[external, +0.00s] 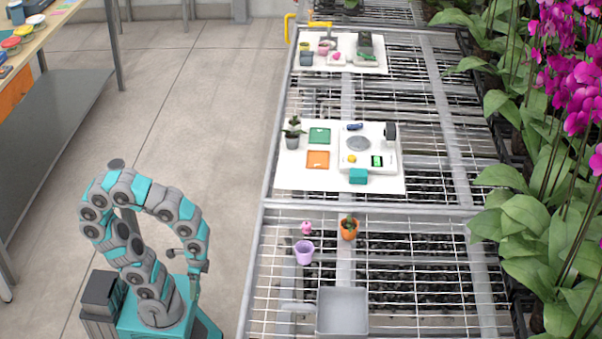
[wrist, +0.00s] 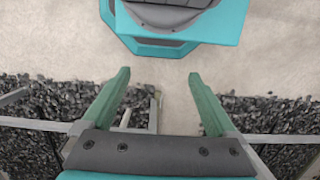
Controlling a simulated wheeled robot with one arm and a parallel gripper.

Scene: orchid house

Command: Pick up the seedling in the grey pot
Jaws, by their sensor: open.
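The seedling in the grey pot (external: 292,142) stands upright on the left edge of a white board on the mesh bench. It has dark green leaves. My gripper (external: 194,288) hangs low at the left, beside my base, well in front of the seedling and apart from it. In the wrist view my gripper (wrist: 159,74) has its two green fingers spread with nothing between them. The seedling is not in the wrist view.
The white board (external: 291,180) also holds a green mat (external: 319,136), an orange mat (external: 318,160) and a scale (external: 385,162). Nearer stand a purple pot (external: 304,252), an orange pot (external: 349,230) and a grey tray (external: 342,312). Orchids (external: 545,150) line the right.

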